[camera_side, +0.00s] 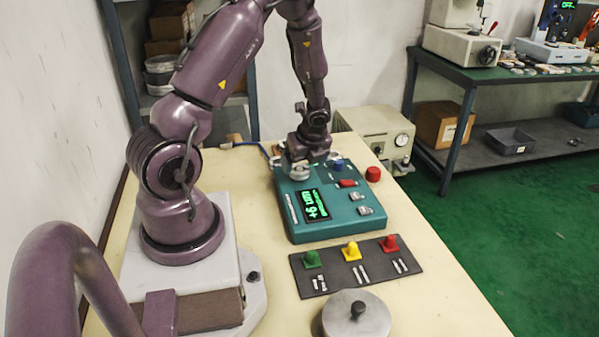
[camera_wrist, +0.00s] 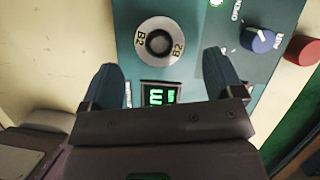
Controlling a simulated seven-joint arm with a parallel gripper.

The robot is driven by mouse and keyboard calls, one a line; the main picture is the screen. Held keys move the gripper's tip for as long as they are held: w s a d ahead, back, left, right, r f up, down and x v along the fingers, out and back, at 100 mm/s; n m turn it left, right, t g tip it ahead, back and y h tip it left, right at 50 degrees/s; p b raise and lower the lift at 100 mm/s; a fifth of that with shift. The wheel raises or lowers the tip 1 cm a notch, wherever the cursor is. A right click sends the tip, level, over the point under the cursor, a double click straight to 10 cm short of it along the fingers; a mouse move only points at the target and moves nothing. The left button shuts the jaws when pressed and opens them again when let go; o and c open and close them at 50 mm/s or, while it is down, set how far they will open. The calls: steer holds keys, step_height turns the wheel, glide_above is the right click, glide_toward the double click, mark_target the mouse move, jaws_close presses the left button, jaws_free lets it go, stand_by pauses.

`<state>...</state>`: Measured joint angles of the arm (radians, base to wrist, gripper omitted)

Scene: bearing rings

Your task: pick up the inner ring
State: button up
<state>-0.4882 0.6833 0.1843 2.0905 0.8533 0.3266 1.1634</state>
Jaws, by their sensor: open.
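A pale metal ring marked B2, which I take for the inner ring (camera_wrist: 142,41), sits on the teal measuring device (camera_wrist: 121,10) around a dark round centre. In the side view, the device (camera_side: 292,222) stands on the table, and a small silvery round part (camera_side: 298,173) shows at its back left, under my gripper (camera_side: 305,157). In the wrist view, my gripper (camera_wrist: 163,78) is open, with one dark finger on each side of the picture. The ring lies beyond the fingertips in this view, and nothing shows between the fingers. The height gap is unclear.
The device has a green display (camera_side: 316,205), a blue knob (camera_side: 338,165) and switches. A red button (camera_side: 373,174) stands beside it. A dark mat (camera_side: 330,273) with green, yellow and red pieces lies in front, near a grey knobbed disc (camera_side: 357,318). A beige box (camera_side: 375,130) stands behind.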

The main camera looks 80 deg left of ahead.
mark_target(301, 169)
steer(key=x, duration=0.3)
steer(key=shift+a+f, duration=0.1)
steer(key=shift+f, duration=0.05)
steer(key=c, duration=1.2)
